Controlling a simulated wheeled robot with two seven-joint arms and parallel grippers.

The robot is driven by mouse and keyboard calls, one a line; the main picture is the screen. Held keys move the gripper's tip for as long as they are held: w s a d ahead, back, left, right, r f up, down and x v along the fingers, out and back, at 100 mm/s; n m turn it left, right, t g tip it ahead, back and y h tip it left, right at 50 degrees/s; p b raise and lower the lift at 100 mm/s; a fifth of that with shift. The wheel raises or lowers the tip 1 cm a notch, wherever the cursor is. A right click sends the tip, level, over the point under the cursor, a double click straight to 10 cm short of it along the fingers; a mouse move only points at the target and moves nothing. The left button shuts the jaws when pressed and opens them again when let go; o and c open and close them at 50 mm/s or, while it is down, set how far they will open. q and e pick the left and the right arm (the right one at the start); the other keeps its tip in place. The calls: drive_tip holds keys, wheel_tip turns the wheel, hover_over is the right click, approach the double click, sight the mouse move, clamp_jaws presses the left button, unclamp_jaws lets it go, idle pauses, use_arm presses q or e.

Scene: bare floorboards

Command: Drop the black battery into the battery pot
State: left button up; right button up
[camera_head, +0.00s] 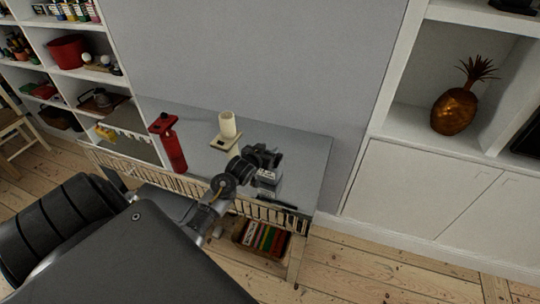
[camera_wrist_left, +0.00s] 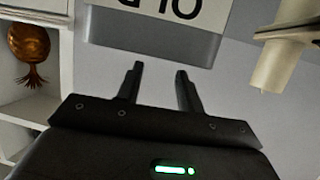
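My left gripper (camera_head: 268,158) is over the grey table in the head view. In the left wrist view its two fingers (camera_wrist_left: 158,88) stand apart, with nothing between them. A small white and grey box with dark lettering (camera_head: 266,178), likely the battery pot, stands just below the gripper in the head view. It also shows upside down beyond the fingers in the left wrist view (camera_wrist_left: 168,43). Its inside is hidden. A small dark elongated thing (camera_head: 277,202) lies near the table's front edge; I cannot tell whether it is the black battery. My right gripper is not in view.
The grey table (camera_head: 305,165) also holds a red bottle (camera_head: 170,145) and a cream cylinder (camera_head: 228,126) behind the arm. The cylinder is close on the right in the left wrist view (camera_wrist_left: 280,55). White shelves (camera_head: 440,135) stand at right. The table's right end is clear.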

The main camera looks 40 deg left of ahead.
use_arm(q)
drive_tip(key=b+v, duration=0.1)
drive_tip(key=v, duration=0.9)
drive_tip(key=shift+s+b, duration=0.35)
drive_tip(key=shift+r, duration=0.1)
